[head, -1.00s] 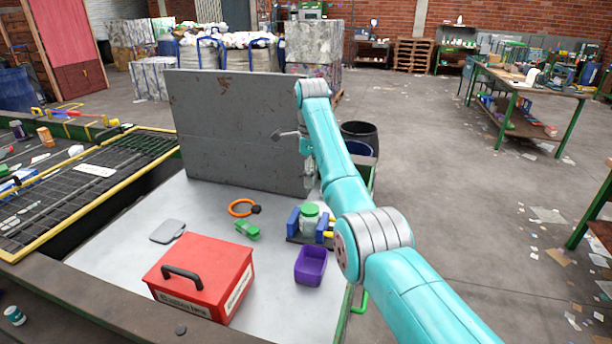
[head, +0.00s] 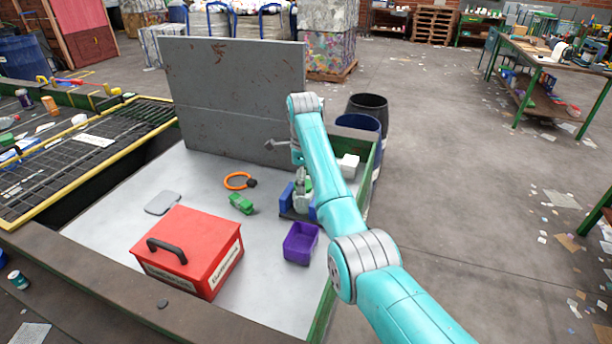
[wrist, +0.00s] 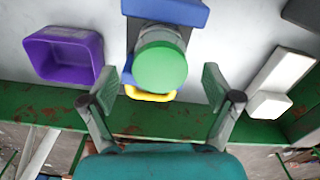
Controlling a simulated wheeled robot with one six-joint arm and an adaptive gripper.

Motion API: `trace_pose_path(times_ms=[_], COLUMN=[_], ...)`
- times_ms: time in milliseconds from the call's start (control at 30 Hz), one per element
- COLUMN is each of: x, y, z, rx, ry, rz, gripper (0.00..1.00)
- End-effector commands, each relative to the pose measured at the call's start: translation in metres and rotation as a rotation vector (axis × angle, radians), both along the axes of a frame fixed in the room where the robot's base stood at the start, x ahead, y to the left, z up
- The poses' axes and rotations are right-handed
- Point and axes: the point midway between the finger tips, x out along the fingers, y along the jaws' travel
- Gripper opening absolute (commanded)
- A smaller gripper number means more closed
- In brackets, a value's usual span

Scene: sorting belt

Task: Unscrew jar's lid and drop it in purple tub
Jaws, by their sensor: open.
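The jar (wrist: 152,36) is clear with a green lid (wrist: 160,68) and stands in a holder with blue blocks (wrist: 165,10) and a yellow part (wrist: 150,95).
A red toolbox (head: 190,250) stands at the table's front. A green object (head: 241,203), an orange ring (head: 238,181) and a grey flat piece (head: 163,202) lie behind it. A white block (wrist: 280,85) lies right of the jar. A grey panel (head: 230,100) closes the back.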

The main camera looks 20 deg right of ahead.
Motion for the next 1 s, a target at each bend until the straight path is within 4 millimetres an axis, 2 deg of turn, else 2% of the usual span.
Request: trace_pose_path(times_ms=[167,400,433,1000], x=[0.0000,0.0000,0.0000,-0.0004], y=[0.0001,0.0000,0.0000,0.0001], z=[0.0000,0.0000,0.0000,-0.0036], rx=[0.000,0.000,0.000,0.000], ry=[0.000,0.000,0.000,0.002], rz=[0.000,0.001,0.001,0.001], gripper=[0.89,0.29,0.26,0.26])
